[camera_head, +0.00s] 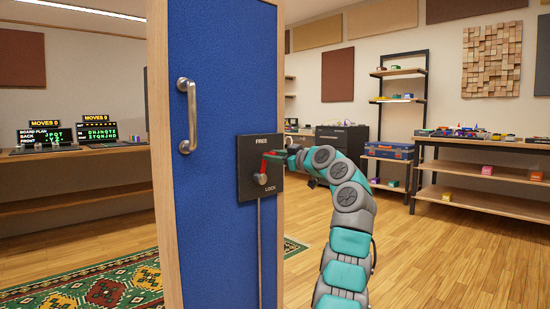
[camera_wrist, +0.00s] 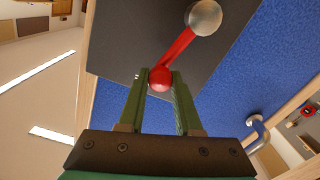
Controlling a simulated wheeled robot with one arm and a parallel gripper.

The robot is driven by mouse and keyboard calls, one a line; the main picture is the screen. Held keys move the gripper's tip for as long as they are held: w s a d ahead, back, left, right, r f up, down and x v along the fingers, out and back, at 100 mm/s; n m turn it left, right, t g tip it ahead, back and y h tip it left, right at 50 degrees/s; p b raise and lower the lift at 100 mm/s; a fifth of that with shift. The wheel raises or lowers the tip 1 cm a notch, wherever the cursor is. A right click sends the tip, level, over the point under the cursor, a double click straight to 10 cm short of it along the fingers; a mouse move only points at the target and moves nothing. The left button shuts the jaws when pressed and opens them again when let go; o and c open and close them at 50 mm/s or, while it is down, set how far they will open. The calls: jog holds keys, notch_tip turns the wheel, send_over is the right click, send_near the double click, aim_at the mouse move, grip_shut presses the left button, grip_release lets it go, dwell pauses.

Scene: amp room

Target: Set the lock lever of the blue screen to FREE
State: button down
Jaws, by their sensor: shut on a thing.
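The blue screen (camera_head: 210,210) stands upright in a wooden frame. A dark lock plate (camera_head: 247,150) on its right side is marked FREE at the top and LOCK at the bottom. The red lock lever (camera_head: 264,166) points up from its grey pivot toward the FREE side. In the wrist view the red lever (camera_wrist: 178,47) runs from a grey round pivot (camera_wrist: 204,17) to a red ball end. My gripper (camera_wrist: 160,75) is shut on that ball, between its two green fingers. In the head view my gripper (camera_head: 271,155) is small and partly covers the lever's tip.
A metal handle (camera_head: 187,115) sits on the screen's left side. A rod (camera_head: 260,250) runs down below the plate. A patterned rug (camera_head: 110,285) lies at the left. Shelves (camera_head: 480,175) stand at the back right, with open wooden floor before them.

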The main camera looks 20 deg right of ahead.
jog(key=shift+a, duration=0.1)
jog(key=c, duration=0.6)
grip_release()
jog(key=shift+s, duration=0.1)
jog(key=b+v, duration=0.1)
jog(key=v, duration=0.6)
jog(key=shift+s, duration=0.3)
jog(key=shift+s+d, duration=0.1)
jog(key=shift+d, duration=0.1)
